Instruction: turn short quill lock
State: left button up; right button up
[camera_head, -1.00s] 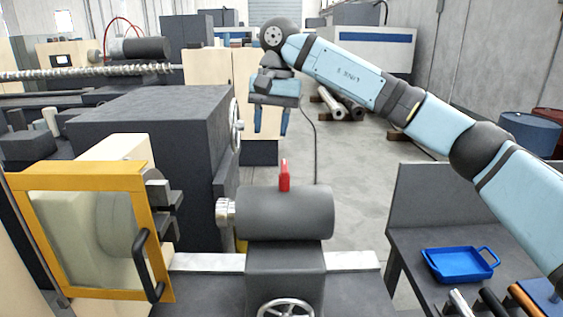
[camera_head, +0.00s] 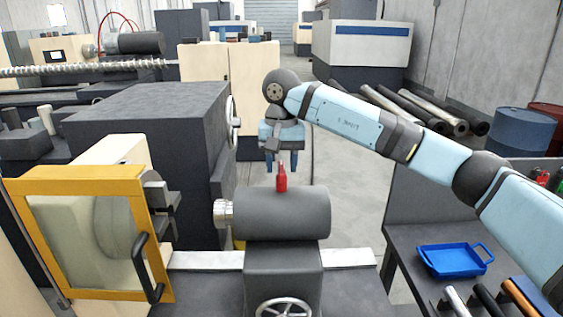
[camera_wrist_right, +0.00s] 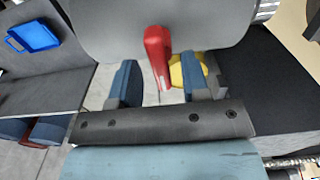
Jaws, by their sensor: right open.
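The short quill lock is a red lever (camera_head: 281,178) standing up from the top of the grey tailstock barrel (camera_head: 285,213). It also shows in the right wrist view (camera_wrist_right: 157,52). My right gripper (camera_head: 282,162) is open and points down, just behind and above the lever in the head view. In the right wrist view its two blue fingers (camera_wrist_right: 160,85) are spread, with the lever in the gap between them in the picture. I see no contact, and the exact depth is unclear. My left gripper is not in view.
A handwheel (camera_head: 284,308) sits at the tailstock's front. A yellow-framed guard (camera_head: 160,246) with a black handle stands at left, beside a large dark block (camera_head: 150,125). A blue tray (camera_head: 453,259) and tools lie on the right bench. Floor behind the tailstock is open.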

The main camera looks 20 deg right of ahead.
jog(key=shift+f, duration=0.5)
jog(key=shift+c, duration=0.2)
grip_shut()
